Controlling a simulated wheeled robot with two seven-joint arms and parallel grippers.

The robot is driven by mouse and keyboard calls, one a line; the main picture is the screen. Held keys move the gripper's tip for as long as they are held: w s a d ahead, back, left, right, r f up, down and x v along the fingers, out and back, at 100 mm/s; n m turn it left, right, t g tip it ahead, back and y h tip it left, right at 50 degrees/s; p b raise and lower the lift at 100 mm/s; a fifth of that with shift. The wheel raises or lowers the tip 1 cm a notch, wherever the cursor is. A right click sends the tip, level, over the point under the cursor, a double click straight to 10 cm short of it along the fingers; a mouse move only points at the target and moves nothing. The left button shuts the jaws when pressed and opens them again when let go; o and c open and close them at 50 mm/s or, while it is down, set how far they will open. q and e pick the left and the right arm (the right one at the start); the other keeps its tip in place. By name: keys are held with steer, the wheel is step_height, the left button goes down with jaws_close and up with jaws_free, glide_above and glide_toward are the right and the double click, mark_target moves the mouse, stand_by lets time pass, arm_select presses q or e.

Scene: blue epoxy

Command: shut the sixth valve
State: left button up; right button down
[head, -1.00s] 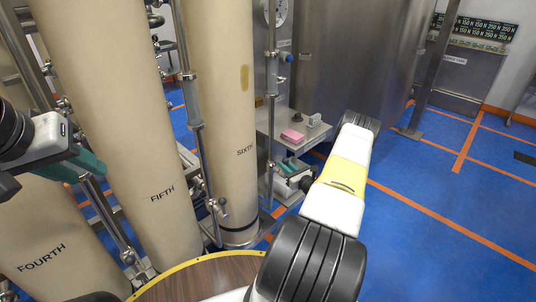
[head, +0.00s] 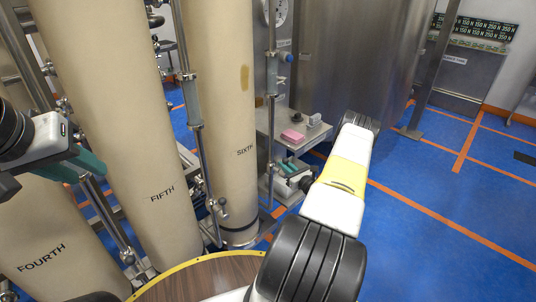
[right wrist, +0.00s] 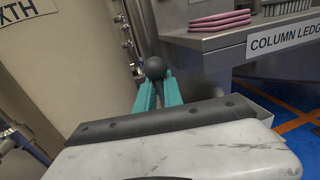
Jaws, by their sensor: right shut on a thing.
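The tan sixth column (head: 232,120) stands left of centre in the head view, with a thin steel pipe (head: 271,110) on its right. My right gripper (head: 287,166) is beside that pipe, below the small shelf. In the right wrist view its teal fingers (right wrist: 158,92) are shut on a black ball knob (right wrist: 155,68) of the valve. The pipe and its fittings (right wrist: 130,45) show just behind the knob.
The fifth column (head: 120,110) and fourth column (head: 40,240) stand to the left, with pipes between them. A steel ledge (right wrist: 215,42) with pink items (head: 292,135) juts out close above my right gripper. A large steel tank (head: 350,60) stands behind. Blue floor (head: 450,200) is clear at right.

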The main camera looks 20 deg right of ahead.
steer(key=shift+r, duration=0.2)
stand_by(0.6)
steer(key=shift+a+n, duration=0.15)
steer(key=shift+n, duration=0.55)
steer(key=shift+s+a+f+n+t+y, duration=0.1)
steer(key=shift+s+a+n+t+y, duration=0.15)
steer(key=shift+n, duration=0.35)
steer(key=shift+s+a+f+n+t+y, duration=0.15)
steer(key=shift+a+n, duration=0.15)
steer(key=shift+n, duration=0.3)
steer(key=s+a+f+n+y, duration=0.1)
steer(key=a+f+n+y, duration=0.2)
steer(key=n, duration=1.3)
steer(key=shift+s+a+f+n+y, duration=0.2)
steer(key=shift+a+f+n+y, duration=0.15)
steer(key=shift+f, duration=0.85)
steer(key=shift+a+f, duration=0.1)
steer(key=c, duration=1.5)
jaws_free()
